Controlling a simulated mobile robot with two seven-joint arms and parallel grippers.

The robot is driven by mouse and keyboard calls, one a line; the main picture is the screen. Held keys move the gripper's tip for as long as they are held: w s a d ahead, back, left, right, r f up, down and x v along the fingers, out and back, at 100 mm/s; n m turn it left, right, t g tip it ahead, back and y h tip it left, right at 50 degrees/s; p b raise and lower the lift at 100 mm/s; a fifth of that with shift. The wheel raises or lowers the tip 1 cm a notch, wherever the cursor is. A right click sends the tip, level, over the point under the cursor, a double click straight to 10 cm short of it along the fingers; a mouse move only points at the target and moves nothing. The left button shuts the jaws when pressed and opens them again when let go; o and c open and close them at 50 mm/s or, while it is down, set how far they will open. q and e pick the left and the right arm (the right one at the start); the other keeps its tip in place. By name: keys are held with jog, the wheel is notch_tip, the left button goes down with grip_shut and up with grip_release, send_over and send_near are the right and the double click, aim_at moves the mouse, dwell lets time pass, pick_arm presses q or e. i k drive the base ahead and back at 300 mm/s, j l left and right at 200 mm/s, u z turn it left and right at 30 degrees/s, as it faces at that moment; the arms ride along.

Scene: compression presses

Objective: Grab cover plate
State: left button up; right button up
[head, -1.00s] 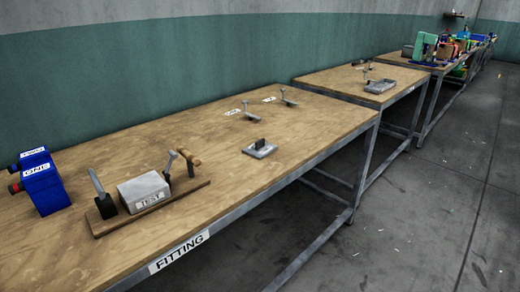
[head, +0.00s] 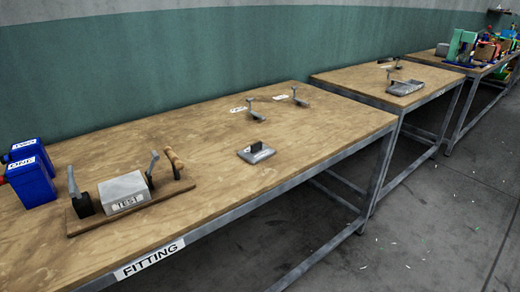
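A small flat grey plate (head: 257,153) with a dark upright grip on top lies on the near wooden table, right of the table's middle. It looks like the cover plate, but no label on it can be read. Nothing touches it. Neither of my grippers is in view.
The near table (head: 205,215) bears a "FITTING" label. On it are a grey "TEST" box (head: 122,188) on a wooden board with levers, blue boxes (head: 33,187), and two small levers (head: 256,112) (head: 299,99). A second table holds a grey tray (head: 407,87). The floor at right is open.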

aim_at(258, 152)
jog(key=i+l+u, duration=0.15)
jog(key=l, duration=0.4)
jog(key=i+l+u, duration=0.15)
jog(key=l, duration=0.45)
jog(key=i+l+u, duration=0.2)
jog(key=l, duration=0.4)
jog(key=l+u, duration=0.15)
jog(key=l, duration=0.45)
